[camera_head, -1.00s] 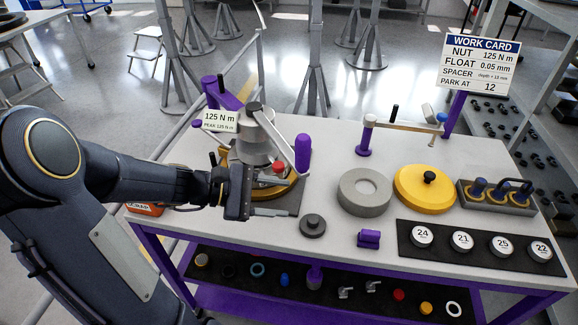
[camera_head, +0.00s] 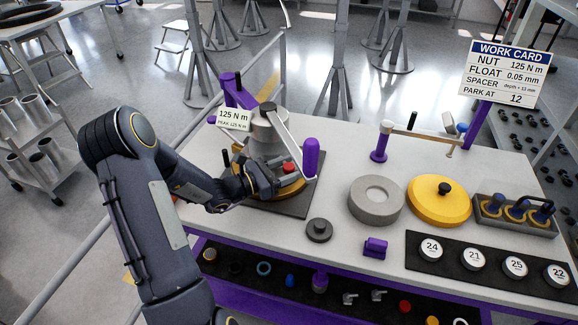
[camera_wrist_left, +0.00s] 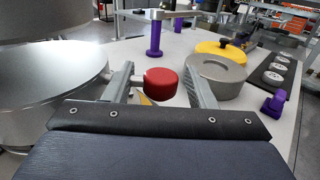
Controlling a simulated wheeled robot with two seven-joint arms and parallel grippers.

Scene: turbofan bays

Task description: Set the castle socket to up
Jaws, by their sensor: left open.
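A grey metal cylinder (camera_head: 268,135), which I take to be the castle socket, stands upright over a yellow ring (camera_head: 292,189) on a dark base plate. I cannot tell from its look whether it is up or down. A grey lever with a purple grip (camera_head: 311,156) slopes down beside it. A red knob (camera_head: 289,167) sits at its right side. My left gripper (camera_head: 268,180) is close to the knob. In the left wrist view, the red knob (camera_wrist_left: 160,83) shows between the spread fingers of my left gripper (camera_wrist_left: 158,85). I see no grip on it. My right gripper is out of view.
A readout (camera_head: 234,120) shows 125 N m. A grey ring (camera_head: 376,200), a yellow disc (camera_head: 440,201), a small dark puck (camera_head: 319,230) and a purple block (camera_head: 375,247) lie to the right. Numbered discs rest on a black mat (camera_head: 492,284). A work card (camera_head: 503,72) stands behind.

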